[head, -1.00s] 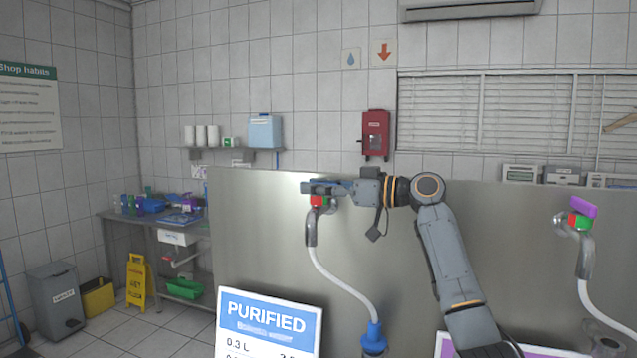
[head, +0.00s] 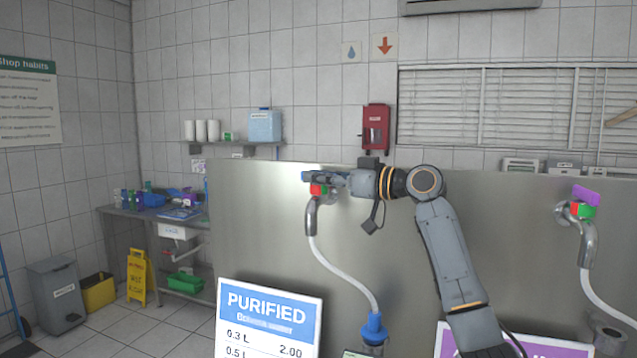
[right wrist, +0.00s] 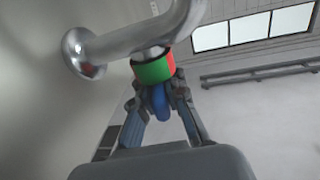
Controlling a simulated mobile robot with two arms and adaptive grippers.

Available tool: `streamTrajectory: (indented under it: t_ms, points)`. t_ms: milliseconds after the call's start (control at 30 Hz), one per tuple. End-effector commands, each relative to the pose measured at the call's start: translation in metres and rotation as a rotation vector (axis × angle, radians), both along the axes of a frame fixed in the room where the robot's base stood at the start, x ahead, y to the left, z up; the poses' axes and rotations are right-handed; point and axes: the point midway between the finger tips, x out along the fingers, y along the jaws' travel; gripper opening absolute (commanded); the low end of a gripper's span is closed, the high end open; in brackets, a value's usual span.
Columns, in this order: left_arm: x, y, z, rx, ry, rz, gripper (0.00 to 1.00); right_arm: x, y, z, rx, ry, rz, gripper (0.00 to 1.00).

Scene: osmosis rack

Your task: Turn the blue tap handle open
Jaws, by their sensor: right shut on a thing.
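The blue tap handle (right wrist: 160,101) sits between the fingers of my right gripper (right wrist: 163,98) in the right wrist view. The fingers are shut on it, just below the red and green collar of the metal tap. In the head view my right gripper (head: 322,178) is at the top of the left tap (head: 311,216), coming from the right. It hides most of the handle there; a little blue shows at its left end. The collar (head: 318,189) shows red on the left and green on the right. My left gripper is not in view.
A white hose runs from the tap to a blue fitting (head: 373,328) beside the PURIFIED sign (head: 268,318). A second tap with a purple handle (head: 586,195) stands at the right. The steel panel (head: 260,220) is close behind the gripper.

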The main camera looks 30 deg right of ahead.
Motion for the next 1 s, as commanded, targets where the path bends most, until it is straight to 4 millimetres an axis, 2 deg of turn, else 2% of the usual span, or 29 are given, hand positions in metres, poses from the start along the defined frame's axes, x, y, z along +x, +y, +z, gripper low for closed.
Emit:
streamTrajectory:
  t_ms: [33, 233, 1000]
  points:
    - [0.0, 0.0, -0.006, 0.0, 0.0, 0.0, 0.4, -0.001, 0.001, -0.002, -0.004, -0.006, -0.035, 0.0]
    - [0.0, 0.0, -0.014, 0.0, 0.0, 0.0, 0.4, -0.001, 0.002, 0.0, -0.005, -0.01, -0.212, 0.0]
    - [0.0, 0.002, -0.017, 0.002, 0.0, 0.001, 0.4, 0.0, 0.004, 0.001, 0.005, -0.003, -0.938, 0.0]
